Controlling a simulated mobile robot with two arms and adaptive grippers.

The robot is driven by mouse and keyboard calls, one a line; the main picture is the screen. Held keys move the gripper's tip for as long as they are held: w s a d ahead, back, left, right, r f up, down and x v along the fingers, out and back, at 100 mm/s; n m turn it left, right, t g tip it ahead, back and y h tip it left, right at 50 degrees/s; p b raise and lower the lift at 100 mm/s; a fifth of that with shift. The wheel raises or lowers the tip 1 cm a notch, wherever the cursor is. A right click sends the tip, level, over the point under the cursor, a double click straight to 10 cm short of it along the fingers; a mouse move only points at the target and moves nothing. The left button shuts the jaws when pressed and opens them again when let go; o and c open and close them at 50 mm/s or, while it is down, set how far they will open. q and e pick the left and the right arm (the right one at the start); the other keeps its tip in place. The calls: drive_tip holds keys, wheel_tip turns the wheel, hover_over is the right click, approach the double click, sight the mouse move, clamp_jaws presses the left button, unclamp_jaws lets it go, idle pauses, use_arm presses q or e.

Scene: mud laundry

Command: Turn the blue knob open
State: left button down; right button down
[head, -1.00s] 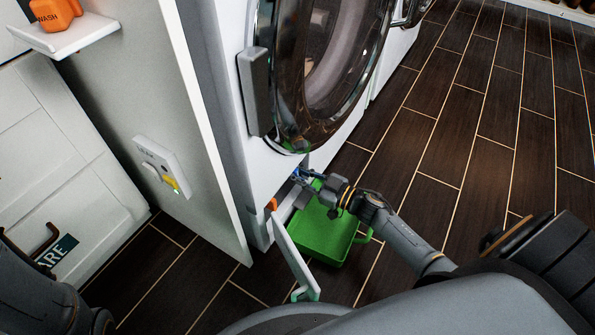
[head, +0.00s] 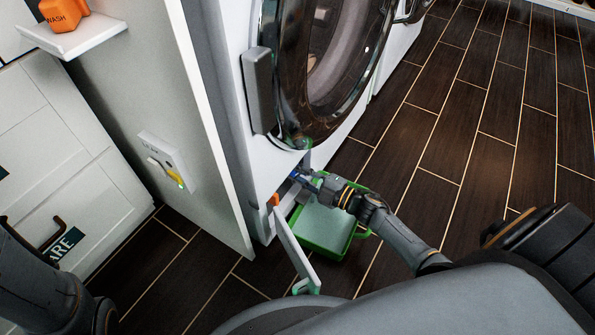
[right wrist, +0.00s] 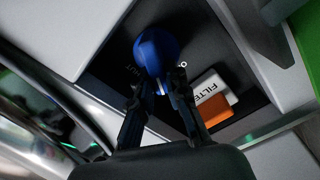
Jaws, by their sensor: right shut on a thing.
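The blue knob (right wrist: 155,52) sits in a dark recess low on the washing machine's front; a small part of it shows in the head view (head: 294,174). In the right wrist view my right gripper (right wrist: 160,86) is shut on the knob's near end, one finger on each side. In the head view my right gripper (head: 303,180) reaches into the recess. Partly hidden lettering reading "HUT" is left of the knob, and an "O" is at its right. My left gripper is out of view.
A white and orange filter cap (right wrist: 212,100) is beside the knob. The open white flap (head: 296,255) hangs in front. A green tub (head: 325,245) stands on the floor below my right arm, with a pale, liquid-like surface inside. The floor to the right is clear.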

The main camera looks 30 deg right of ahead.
drive_tip(key=n, duration=0.2)
drive_tip(key=n+b, duration=0.1)
drive_tip(key=n, duration=0.2)
drive_tip(key=shift+a+f+n, duration=0.1)
drive_tip(key=shift+f+n, duration=0.2)
drive_tip(key=shift+f, duration=0.1)
drive_tip(key=shift+s, duration=0.1)
drive_tip(key=c, duration=1.3)
unclamp_jaws()
drive_tip(key=v, duration=1.2)
